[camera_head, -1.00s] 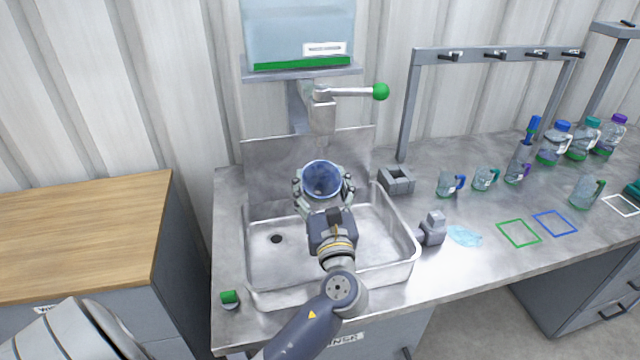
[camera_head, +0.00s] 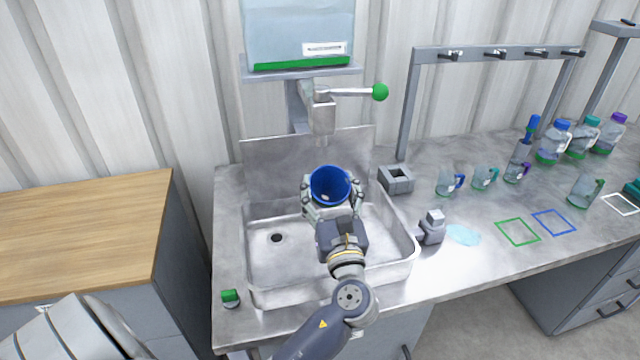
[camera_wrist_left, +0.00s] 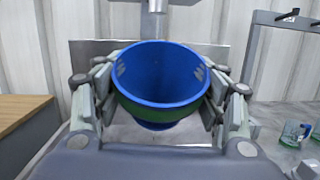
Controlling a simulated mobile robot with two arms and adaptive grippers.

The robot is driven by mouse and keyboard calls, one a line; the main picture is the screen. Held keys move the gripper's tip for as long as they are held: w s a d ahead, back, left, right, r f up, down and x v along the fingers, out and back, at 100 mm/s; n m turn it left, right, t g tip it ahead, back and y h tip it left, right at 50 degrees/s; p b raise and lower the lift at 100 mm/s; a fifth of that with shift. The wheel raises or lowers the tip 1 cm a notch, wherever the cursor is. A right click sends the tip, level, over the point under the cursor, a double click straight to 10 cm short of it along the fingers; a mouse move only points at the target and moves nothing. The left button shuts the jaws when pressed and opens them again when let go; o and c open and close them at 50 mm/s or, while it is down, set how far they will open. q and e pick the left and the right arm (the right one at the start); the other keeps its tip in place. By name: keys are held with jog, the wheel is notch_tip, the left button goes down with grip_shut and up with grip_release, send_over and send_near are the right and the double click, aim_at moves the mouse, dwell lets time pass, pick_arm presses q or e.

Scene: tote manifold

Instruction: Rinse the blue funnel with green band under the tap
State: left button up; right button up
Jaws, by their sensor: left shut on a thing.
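The blue funnel (camera_head: 331,185) is held over the sink (camera_head: 262,268), mouth facing up and tilted toward the head camera. In the left wrist view the funnel (camera_wrist_left: 160,72) shows a blue inside and a green band (camera_wrist_left: 165,117) below its rim. My left gripper (camera_head: 331,196) is shut on the funnel, a finger on each side. The tap (camera_head: 321,114), with a green-knobbed lever (camera_head: 379,92) pointing right, is above and behind the funnel. No water stream is visible between them. The funnel's lower end is hidden by the gripper. My right gripper is not in view.
A water tank (camera_head: 298,30) sits on a shelf above the tap. A grey square block (camera_head: 396,180) and a small grey fixture (camera_head: 432,228) stand right of the sink. Several mugs and bottles (camera_head: 553,143) are farther right. A wooden-topped cabinet (camera_head: 80,235) is at left.

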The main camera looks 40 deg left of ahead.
pick_arm(q)
jog(key=r+v, duration=0.1)
jog(key=v, duration=0.5)
jog(key=shift+d+p, duration=0.15)
jog(key=shift+p, duration=0.2)
jog(key=shift+r, duration=0.15)
dwell(1.0)
jog(key=s+d+r+p, duration=0.3)
jog(key=r+p, duration=0.1)
jog(key=shift+s+d+p, duration=0.15)
jog(key=shift+d+p, duration=0.15)
jog(key=shift+d, duration=0.05)
jog(key=shift+f, duration=0.1)
dwell(0.3)
